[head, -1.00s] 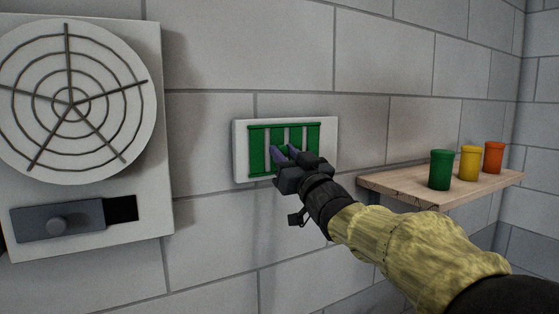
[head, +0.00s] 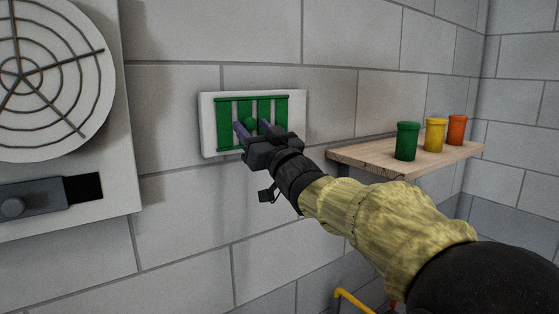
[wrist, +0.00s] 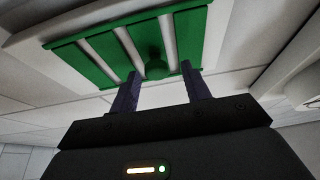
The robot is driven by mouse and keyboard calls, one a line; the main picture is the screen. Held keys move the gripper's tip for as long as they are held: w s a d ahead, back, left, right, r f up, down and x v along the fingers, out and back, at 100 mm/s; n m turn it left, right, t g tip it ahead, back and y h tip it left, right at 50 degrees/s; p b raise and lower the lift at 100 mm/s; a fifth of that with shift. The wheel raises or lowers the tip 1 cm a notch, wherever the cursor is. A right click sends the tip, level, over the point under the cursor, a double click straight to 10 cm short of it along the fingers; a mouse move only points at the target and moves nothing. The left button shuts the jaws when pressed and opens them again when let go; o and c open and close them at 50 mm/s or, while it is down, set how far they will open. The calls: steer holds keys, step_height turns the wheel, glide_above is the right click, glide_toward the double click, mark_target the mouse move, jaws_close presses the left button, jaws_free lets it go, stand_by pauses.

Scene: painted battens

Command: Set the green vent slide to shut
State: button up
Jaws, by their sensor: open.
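The green vent slide (head: 224,122) is a set of upright green bars with pale gaps between them, on a white plate (head: 298,112) fixed to the block wall. It also fills the top of the wrist view (wrist: 88,60). A round green knob (wrist: 155,68) stands out from its bars. My gripper (head: 251,126) is open in front of the slide. In the wrist view its two fingers (wrist: 160,72) lie on either side of the knob, with gaps showing. I cannot tell how deep the fingertips reach or whether they touch the bars.
At left a round grille (head: 45,85) sits on a white panel with a dark grey knobbed slide (head: 35,200) below. At right a wooden shelf (head: 365,157) holds a green (head: 407,141), a yellow (head: 434,135) and an orange container (head: 457,130). A yellow pipe-like thing (head: 350,299) is low down.

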steer(key=b+v, duration=0.6)
steer(key=v, duration=1)
steer(key=shift+s+b, duration=0.15)
steer(key=shift+b, duration=0.15)
steer(key=w+d+f+m+g+h, duration=0.25)
steer(key=f+h, duration=0.25)
steer(key=f, duration=0.7)
steer(key=w+d+f+m+g+h, duration=0.25)
steer(key=d+f+h, duration=0.2)
steer(key=f, duration=0.75)
steer(key=s+f+g+h, duration=0.1)
steer(key=s+f+g, duration=0.5)
steer(key=s+f, duration=0.3)
steer(key=s+f+m+g, duration=0.1)
steer(key=s+f+g, duration=0.5)
steer(key=f, duration=0.8)
steer(key=s, duration=0.2)
steer(key=shift+s+d+f+h, duration=0.2)
steer(key=shift+s+f+h, duration=0.15)
steer(key=shift+s, duration=0.05)
